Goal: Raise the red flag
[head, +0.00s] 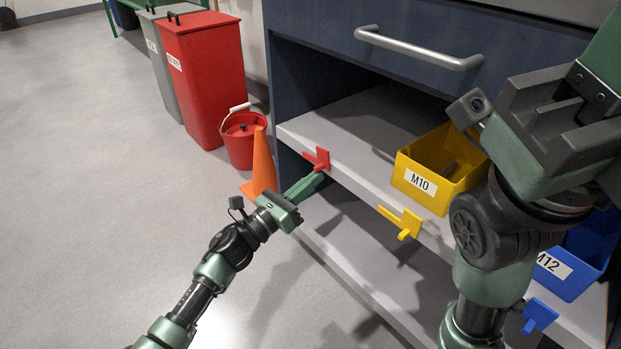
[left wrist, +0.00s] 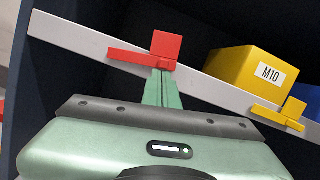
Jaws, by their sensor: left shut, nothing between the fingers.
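The red flag (head: 317,158) is on the front edge of the grey shelf, near its left end. In the left wrist view the red flag (left wrist: 142,55) has a square plate, and its arm sticks out to the left, roughly along the shelf edge. My left gripper (head: 318,178) is shut and empty. Its fingertips, also in the left wrist view (left wrist: 162,74), are right below the flag, close under the plate end of the arm. I cannot tell whether they touch it. My right arm fills the right side of the head view; its fingers are out of the picture.
A yellow flag (head: 402,221) and a blue flag (head: 538,315) sit further right along the edge. A yellow M10 bin (head: 439,165) and a blue M12 bin (head: 576,259) stand on the shelf. An orange cone (head: 262,165), red bucket (head: 241,138) and red bin (head: 205,75) stand left.

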